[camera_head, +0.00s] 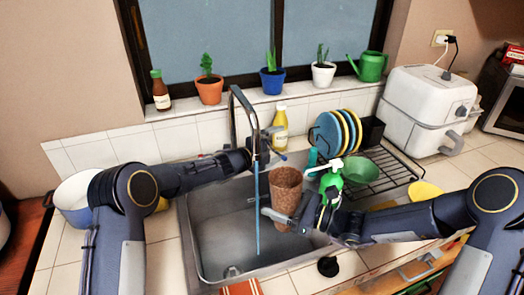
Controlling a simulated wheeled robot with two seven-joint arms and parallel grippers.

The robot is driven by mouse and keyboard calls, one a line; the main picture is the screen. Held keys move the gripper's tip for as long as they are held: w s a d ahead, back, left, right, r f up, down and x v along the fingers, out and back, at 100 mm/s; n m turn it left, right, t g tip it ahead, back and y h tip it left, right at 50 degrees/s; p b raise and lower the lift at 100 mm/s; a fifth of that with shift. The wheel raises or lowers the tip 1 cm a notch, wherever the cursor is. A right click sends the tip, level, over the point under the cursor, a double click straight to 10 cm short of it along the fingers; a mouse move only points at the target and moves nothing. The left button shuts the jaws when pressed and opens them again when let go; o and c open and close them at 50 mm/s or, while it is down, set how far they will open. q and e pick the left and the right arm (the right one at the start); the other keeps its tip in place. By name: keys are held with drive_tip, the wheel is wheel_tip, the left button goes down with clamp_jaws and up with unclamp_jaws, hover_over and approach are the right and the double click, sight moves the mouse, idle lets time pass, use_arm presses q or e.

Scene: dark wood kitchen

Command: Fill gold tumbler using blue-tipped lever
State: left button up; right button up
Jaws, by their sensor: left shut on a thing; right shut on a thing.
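The gold tumbler (286,183), brownish and speckled, is upright over the right part of the sink. My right gripper (283,214) is shut on its lower part. The faucet (236,100) arches over the sink, and a thin blue water stream (257,215) falls from it. The stream passes just left of the tumbler and down into the basin. My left gripper (264,155) is at the faucet's base, shut on the blue-tipped lever (283,157). The exact contact there is partly hidden. The inside of the tumbler is not clear.
The steel sink (212,235) is open below the tumbler. A green soap bottle (331,181) stands close right of the tumbler, by my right wrist. A yellow bottle (280,130) is behind the faucet. A dish rack (385,172) with plates and a green bowl (361,172) is at right.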

use_arm(q)
drive_tip(key=shift+s+a+r, duration=0.15)
drive_tip(key=shift+r, duration=0.3)
drive_tip(key=shift+s+a+r, duration=0.1)
drive_tip(key=shift+r, duration=0.35)
drive_tip(key=shift+c, duration=0.2)
drive_tip(key=shift+v, duration=1.25)
drive_tip(key=shift+c, duration=0.3)
drive_tip(key=shift+s+a+f, duration=0.15)
drive_tip(key=shift+a, duration=0.1)
drive_tip(key=c, duration=0.5)
drive_tip(key=shift+s+a, duration=0.6)
drive_tip(key=shift+s, duration=0.15)
drive_tip(key=c, duration=0.3)
drive_tip(key=v, duration=0.7)
drive_tip(key=shift+a+f, duration=0.45)
drive_tip(key=shift+f, duration=0.3)
drive_tip(key=shift+s, duration=0.1)
